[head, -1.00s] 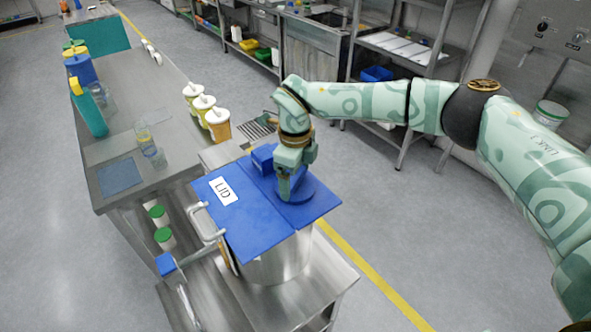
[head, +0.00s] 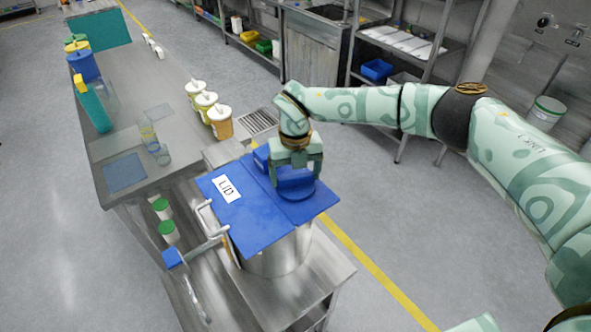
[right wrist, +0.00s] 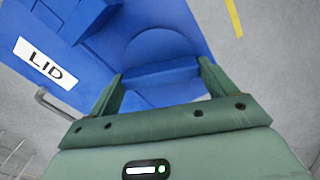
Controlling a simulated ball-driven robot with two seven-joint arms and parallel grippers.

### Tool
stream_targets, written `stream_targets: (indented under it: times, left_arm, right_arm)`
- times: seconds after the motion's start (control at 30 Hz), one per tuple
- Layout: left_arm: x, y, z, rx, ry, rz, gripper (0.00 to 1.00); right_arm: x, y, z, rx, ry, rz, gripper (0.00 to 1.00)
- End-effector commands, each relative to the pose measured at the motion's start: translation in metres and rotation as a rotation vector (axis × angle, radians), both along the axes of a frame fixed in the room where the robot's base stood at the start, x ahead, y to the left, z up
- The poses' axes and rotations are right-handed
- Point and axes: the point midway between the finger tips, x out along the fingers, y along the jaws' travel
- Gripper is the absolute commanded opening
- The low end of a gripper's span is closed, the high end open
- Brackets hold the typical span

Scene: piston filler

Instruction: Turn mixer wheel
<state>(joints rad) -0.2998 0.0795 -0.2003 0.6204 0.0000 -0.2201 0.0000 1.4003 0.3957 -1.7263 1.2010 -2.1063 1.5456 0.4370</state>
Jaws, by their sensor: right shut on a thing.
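The mixer wheel (head: 294,195) is a round blue disc with a raised blue grip bar, on top of the blue lid (head: 258,220) of a steel vessel (head: 275,256). My right gripper (head: 296,172) points down over the wheel and is shut on its bar, one finger on each side. In the right wrist view the bar of the wheel (right wrist: 160,76) runs between the two fingers (right wrist: 157,90), with the round disc edge beyond it. The fingers hide part of the wheel. My left gripper is not in view.
A blue block (head: 262,157) stands on the lid close behind my gripper. A bent metal handle (head: 205,220) is at the lid's left side. A steel bench (head: 140,118) with several yellow-tan containers is at left. The floor to the right is open.

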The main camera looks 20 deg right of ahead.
Motion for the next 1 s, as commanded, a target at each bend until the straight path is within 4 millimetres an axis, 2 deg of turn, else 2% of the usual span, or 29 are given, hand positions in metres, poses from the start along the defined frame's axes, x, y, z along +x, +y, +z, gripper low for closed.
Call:
stream_targets:
  times: [0.4,0.93,0.97,1.0]
  left_arm:
    - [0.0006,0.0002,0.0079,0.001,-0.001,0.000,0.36]
    - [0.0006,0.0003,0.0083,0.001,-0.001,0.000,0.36]
    - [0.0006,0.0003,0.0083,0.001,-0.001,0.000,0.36]
    - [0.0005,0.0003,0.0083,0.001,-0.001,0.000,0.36]
  right_arm:
    - [0.0019,-0.0002,0.0025,0.000,-0.006,-0.180,0.61]
    - [0.0021,-0.0003,0.0021,0.001,-0.007,-0.203,0.61]
    - [0.0021,-0.0003,0.0021,0.001,-0.007,-0.203,0.89]
    - [0.0021,-0.0003,0.0021,0.001,-0.007,-0.203,1.00]
